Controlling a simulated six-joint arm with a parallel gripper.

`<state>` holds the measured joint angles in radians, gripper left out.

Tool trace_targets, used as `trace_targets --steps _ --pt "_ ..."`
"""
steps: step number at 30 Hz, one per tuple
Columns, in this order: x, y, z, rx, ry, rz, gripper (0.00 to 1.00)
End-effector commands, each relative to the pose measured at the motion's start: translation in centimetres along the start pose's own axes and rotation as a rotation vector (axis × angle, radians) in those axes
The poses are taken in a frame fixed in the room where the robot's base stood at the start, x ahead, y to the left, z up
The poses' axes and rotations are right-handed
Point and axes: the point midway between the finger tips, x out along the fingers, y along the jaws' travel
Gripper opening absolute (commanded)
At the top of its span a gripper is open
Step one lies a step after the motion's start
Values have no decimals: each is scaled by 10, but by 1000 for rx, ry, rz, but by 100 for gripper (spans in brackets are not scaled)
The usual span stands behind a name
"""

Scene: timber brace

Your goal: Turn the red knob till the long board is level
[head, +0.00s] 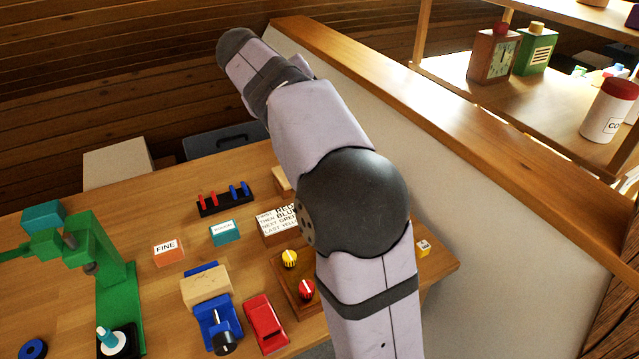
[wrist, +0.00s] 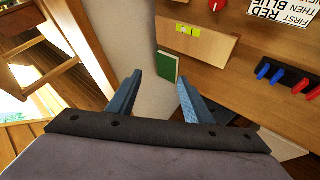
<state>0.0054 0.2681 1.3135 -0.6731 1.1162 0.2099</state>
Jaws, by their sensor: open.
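The red knob (head: 306,289) stands on a small wooden base (head: 281,275) on the bench, beside a yellow knob (head: 289,258). In the wrist view a red knob (wrist: 217,4) is cut off by the top edge. A pale wooden board (wrist: 210,48) there carries a yellow-green piece (wrist: 187,29) with dark marks, which looks like a level. Most of that area is hidden behind my arm in the head view, and I cannot tell the board's tilt. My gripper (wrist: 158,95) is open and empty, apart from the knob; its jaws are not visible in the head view.
A pale partition (head: 440,150) with a wooden top runs along the bench.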

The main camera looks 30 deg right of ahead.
Motion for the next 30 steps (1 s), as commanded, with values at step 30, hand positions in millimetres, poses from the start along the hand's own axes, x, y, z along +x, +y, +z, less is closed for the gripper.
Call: trace_targets --steps 30 --pt "88 -53 103 1251 -828 -175 46"
